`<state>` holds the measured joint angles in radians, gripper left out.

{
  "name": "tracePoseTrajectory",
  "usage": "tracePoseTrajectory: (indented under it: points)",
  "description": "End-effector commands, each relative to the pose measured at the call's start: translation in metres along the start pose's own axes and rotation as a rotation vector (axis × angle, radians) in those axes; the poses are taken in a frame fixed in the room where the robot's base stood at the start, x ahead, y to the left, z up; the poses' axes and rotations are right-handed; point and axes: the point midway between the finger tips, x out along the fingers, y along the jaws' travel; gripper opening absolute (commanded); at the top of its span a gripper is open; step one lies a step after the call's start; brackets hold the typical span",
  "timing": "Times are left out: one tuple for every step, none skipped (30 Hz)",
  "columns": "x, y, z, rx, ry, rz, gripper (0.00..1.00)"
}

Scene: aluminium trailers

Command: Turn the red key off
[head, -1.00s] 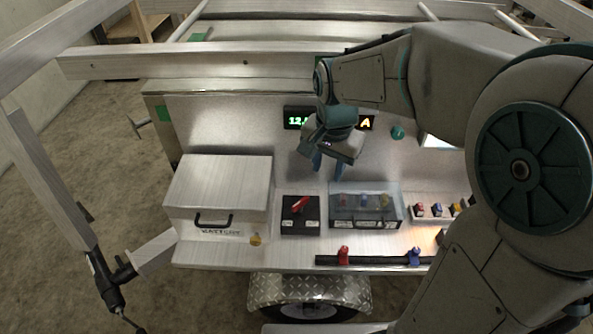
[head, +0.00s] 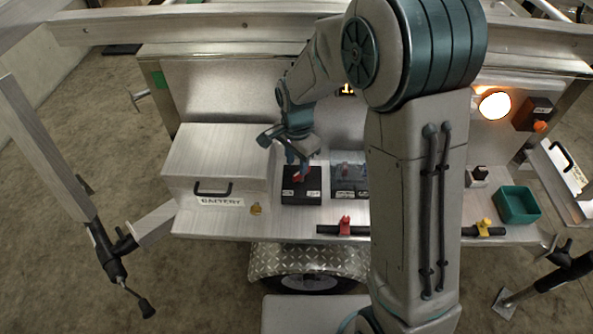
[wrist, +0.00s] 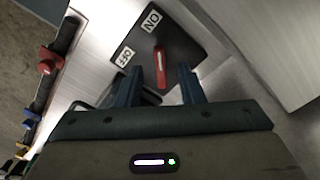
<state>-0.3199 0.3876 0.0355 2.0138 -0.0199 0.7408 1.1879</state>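The red key (head: 300,178) is on a black switch box (head: 302,198) on the trailer's front deck. In the wrist view the red key (wrist: 161,62) has a white stripe, and its far end points toward the ON label (wrist: 152,18). The OFF label (wrist: 124,55) is to its left. My gripper (head: 297,170) is above the box, pointing down. In the wrist view my gripper (wrist: 160,75) is open, with a blue finger on each side of the key's near end and gaps between. Whether the fingers are down at key height is hard to tell.
A battery box (head: 218,165) stands left of the switch box. A clear-covered box (head: 349,180) stands close on its right, partly behind my arm. A black rail with a red clamp (head: 345,225) runs along the front edge. A green tray (head: 517,204) is at right.

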Motion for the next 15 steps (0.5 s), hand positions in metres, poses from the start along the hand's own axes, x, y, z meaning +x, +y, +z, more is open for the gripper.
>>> tracePoseTrajectory:
  points:
    - [0.010, 0.001, 0.000, 0.000, -0.002, 0.004, 0.35]
    - [0.015, 0.001, 0.000, 0.000, -0.001, 0.003, 0.35]
    - [0.021, 0.001, 0.000, 0.000, -0.001, 0.004, 0.35]
    - [0.025, 0.001, 0.000, 0.000, -0.001, 0.003, 0.35]
    - [0.028, 0.001, 0.000, 0.000, -0.001, 0.003, 0.35]
    - [0.032, 0.001, 0.000, 0.000, -0.001, 0.003, 0.35]
    - [0.034, 0.001, 0.000, 0.000, -0.001, 0.002, 0.35]
    - [0.036, 0.001, 0.000, 0.000, 0.000, 0.001, 0.35]
    - [0.038, 0.000, 0.000, 0.000, 0.000, 0.000, 0.35]
    - [0.039, 0.000, 0.000, 0.000, 0.000, 0.000, 0.35]
    - [0.040, 0.000, 0.000, 0.000, 0.000, 0.000, 0.35]
    - [0.040, 0.000, 0.000, 0.000, 0.000, 0.000, 0.35]
    - [0.041, 0.000, 0.000, 0.000, 0.000, 0.000, 0.35]
    - [0.041, 0.000, 0.000, 0.000, 0.000, 0.000, 0.35]
    - [0.041, 0.000, 0.000, 0.000, 0.000, 0.000, 0.35]
